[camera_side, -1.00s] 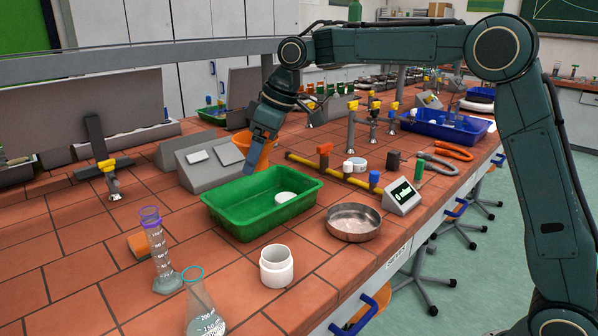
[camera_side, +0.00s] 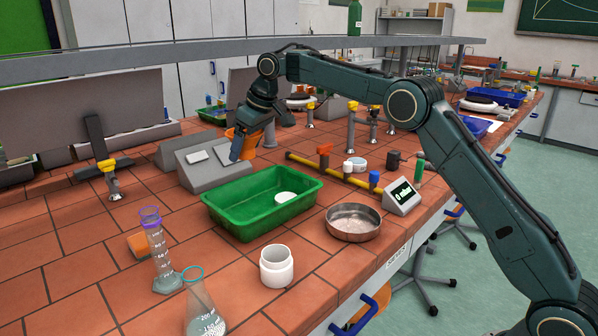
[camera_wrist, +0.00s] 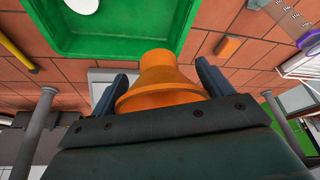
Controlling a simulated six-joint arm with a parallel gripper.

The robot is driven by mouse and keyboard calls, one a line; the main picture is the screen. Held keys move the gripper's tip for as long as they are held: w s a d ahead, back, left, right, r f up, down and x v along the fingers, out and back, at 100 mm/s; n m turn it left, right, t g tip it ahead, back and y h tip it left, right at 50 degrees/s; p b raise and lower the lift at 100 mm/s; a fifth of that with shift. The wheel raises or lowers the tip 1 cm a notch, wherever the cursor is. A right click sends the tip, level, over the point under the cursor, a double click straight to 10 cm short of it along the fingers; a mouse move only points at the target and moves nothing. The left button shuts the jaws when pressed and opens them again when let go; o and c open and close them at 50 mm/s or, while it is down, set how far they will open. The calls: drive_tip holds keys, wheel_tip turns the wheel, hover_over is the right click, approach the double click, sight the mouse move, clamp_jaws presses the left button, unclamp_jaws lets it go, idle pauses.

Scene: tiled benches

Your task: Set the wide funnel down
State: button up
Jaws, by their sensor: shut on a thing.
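The wide funnel is orange; in the side view its part (camera_side: 253,139) shows just behind and beside my gripper (camera_side: 239,152). In the wrist view the funnel (camera_wrist: 160,88) sits between the two fingers of my gripper (camera_wrist: 160,85), its broad end toward the wrist and its narrower end pointing away. My gripper is shut on it. The funnel is near the right end of the grey sloped panel box and behind the green tray. My gripper hides much of it in the side view, and I cannot tell whether it touches the bench.
The green tray (camera_side: 225,214) stands in front, with a white round piece (camera_side: 285,197) inside. The grey panel box (camera_side: 207,178) is close to the gripper. A yellow pipe with taps (camera_side: 330,174) lies to the right. A metal dish (camera_side: 353,233), white jar (camera_side: 276,272), cylinder (camera_side: 160,252) and flask (camera_side: 203,312) stand nearer.

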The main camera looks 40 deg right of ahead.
wheel_tip(320, 180, down, 14)
drive_tip(key=shift+f, duration=0.2)
idle(0.6)
drive_tip(key=shift+f, duration=2.85)
drive_tip(key=shift+f, duration=0.1)
drive_tip(key=o, duration=0.7)
drive_tip(key=shift+c, duration=0.2)
